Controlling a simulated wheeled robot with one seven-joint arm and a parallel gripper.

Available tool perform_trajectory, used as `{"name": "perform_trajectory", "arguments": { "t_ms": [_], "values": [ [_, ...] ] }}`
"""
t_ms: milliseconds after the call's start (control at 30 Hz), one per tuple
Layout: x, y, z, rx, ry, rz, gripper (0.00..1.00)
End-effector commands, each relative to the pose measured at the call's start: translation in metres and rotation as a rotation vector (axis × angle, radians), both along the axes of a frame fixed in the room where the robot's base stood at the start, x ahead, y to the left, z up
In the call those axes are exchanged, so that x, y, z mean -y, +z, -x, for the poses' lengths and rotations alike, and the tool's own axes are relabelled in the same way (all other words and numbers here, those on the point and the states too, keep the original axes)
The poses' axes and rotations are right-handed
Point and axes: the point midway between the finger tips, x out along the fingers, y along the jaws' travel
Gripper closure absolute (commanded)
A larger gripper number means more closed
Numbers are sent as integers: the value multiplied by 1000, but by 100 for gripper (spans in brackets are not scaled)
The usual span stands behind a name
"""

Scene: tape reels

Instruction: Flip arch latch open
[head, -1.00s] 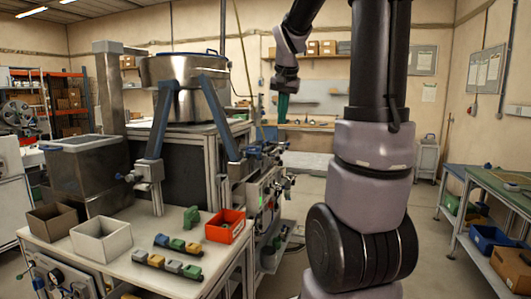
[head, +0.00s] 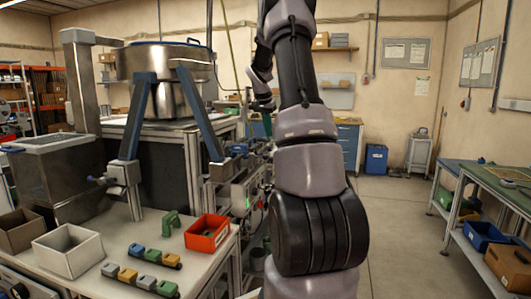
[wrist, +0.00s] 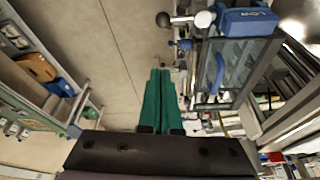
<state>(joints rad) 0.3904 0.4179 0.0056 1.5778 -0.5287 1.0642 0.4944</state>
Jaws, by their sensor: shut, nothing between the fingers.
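A blue two-legged arch (head: 196,112) stands over the machine, its legs running down beside the steel drum. A blue block (head: 238,149) sits near the foot of its right leg. In the wrist view a blue block marked LOW (wrist: 248,21) has a metal ball knob (wrist: 204,19) beside it, and a curved blue handle (wrist: 216,75) lies below. I cannot tell which of these is the latch. My gripper (wrist: 160,72) has green fingers held together, empty, left of these parts and apart from them. In the head view its fingers (head: 267,125) hang behind the machine's right side, partly hidden by my arm.
A white bin (head: 68,248), a red bin (head: 207,234) and coloured blocks (head: 142,279) sit on the machine's front table (head: 205,268). A green workbench (head: 490,187) stands at right. Open floor (head: 400,235) lies between.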

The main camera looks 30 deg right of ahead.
Motion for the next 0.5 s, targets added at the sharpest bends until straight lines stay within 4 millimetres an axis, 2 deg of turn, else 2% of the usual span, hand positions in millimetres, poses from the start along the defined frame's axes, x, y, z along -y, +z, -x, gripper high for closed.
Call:
{"name": "perform_trajectory", "arguments": {
  "t_ms": [167, 267, 500],
  "values": [
    [0, -3, 0, -1, 0, -1, 100],
    [3, -12, -1, -3, -1, -2, 100],
    [15, -57, -8, -4, 0, -3, 100]
  ]
}}
